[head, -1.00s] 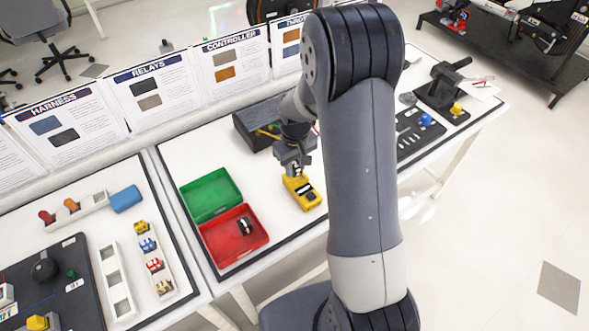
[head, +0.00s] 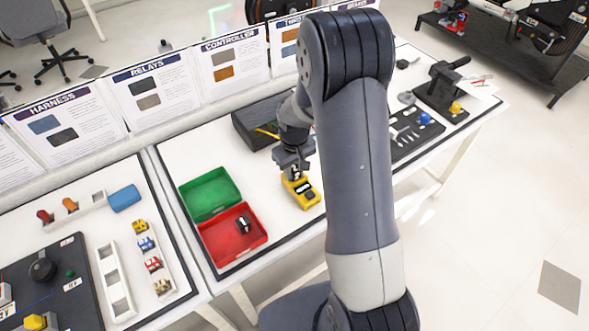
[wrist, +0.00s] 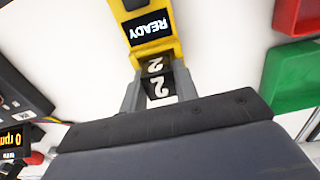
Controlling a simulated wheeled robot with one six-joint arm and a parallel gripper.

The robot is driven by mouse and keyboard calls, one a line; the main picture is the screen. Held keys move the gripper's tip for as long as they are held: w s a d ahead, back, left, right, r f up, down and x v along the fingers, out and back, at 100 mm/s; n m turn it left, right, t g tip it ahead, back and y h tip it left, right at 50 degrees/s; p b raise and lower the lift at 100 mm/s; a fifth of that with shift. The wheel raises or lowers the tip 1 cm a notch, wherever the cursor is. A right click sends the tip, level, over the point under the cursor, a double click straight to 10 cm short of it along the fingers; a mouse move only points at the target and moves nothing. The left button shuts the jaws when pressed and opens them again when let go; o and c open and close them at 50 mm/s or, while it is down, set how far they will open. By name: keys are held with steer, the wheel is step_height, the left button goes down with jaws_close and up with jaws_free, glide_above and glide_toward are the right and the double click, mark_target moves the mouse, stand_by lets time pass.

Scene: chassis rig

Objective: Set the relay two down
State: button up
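Relay two (wrist: 160,86), a dark block with a white 2, is between the two fingers of my gripper (wrist: 160,92) in the wrist view. The fingers touch its sides. It is at the near end of the yellow tester (wrist: 155,45), whose screen reads READY. Another 2 shows on a dark face right beside it. In the head view my gripper (head: 294,176) is low over the back end of the tester (head: 308,199). The relay is mostly hidden there, and I cannot tell whether it is seated in the tester or just above it.
A red tray (head: 214,243) holding a small dark part (head: 243,224) and a green tray (head: 209,194) lie left of the tester. A dark box (head: 250,127) stands behind. A dark tool mat (head: 410,140) lies right. White table is bare around the tester.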

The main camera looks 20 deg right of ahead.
mark_target(294, 168)
steer(key=o, duration=0.3)
steer(key=shift+s+f, duration=0.3)
steer(key=shift+f, duration=0.3)
steer(key=shift+r+p, duration=0.45)
steer(key=shift+r, duration=0.05)
steer(key=shift+o, duration=0.4)
step_height(294, 168, up, 12)
steer(key=shift+w+r, duration=0.25)
steer(key=shift+w, duration=0.1)
